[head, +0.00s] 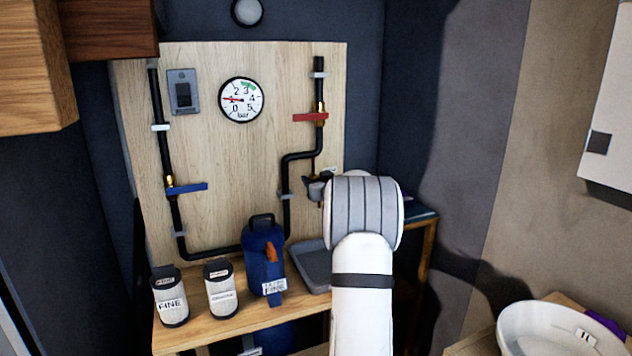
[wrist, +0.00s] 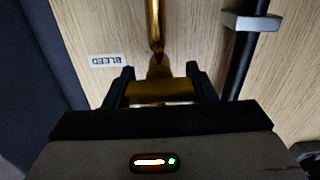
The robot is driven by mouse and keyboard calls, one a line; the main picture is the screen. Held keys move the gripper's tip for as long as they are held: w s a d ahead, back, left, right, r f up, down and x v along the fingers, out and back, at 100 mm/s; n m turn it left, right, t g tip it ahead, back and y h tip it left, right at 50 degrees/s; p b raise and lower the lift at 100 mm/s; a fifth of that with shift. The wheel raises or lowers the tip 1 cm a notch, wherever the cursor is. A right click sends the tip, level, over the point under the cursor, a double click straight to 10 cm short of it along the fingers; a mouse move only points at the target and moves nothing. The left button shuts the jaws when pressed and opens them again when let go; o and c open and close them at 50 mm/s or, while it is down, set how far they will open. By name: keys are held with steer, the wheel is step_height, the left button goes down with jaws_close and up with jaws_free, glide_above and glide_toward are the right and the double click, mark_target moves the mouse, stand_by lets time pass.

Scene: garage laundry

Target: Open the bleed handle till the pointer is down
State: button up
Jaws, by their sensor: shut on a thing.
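The bleed handle (wrist: 160,91) is a short brass piece below a brass pipe in the wrist view. My gripper (wrist: 160,82) is shut on it, with one dark finger on each side. An upside-down BLEED label (wrist: 106,60) is beside it. In the head view my arm hides most of the gripper and the handle. The round pressure gauge (head: 241,100) hangs on the wooden board; its red pointer points left, near the 1.
A red-handled valve (head: 311,117) and a blue-handled valve (head: 187,188) sit on the black pipes. A blue jug (head: 264,258), two labelled containers (head: 170,297) and a grey tray (head: 312,270) stand on the bench. A white basin (head: 540,330) is at the lower right.

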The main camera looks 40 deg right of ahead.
steer(key=n+b, duration=0.1)
steer(key=n, duration=0.1)
steer(key=n+b, duration=0.2)
steer(key=shift+a+f+n, duration=0.15)
steer(key=shift+f+n, duration=0.05)
steer(key=shift+n, duration=0.1)
steer(key=n+b, duration=0.3)
steer(key=n, duration=0.2)
steer(key=shift+w+a+b, duration=0.1)
steer(key=shift+b, duration=0.2)
steer(key=shift+r+n, duration=0.1)
steer(key=shift+n, duration=0.2)
steer(key=o, duration=1)
steer(key=v, duration=0.8)
steer(key=shift+w, duration=0.1)
steer(key=shift+c, duration=0.5)
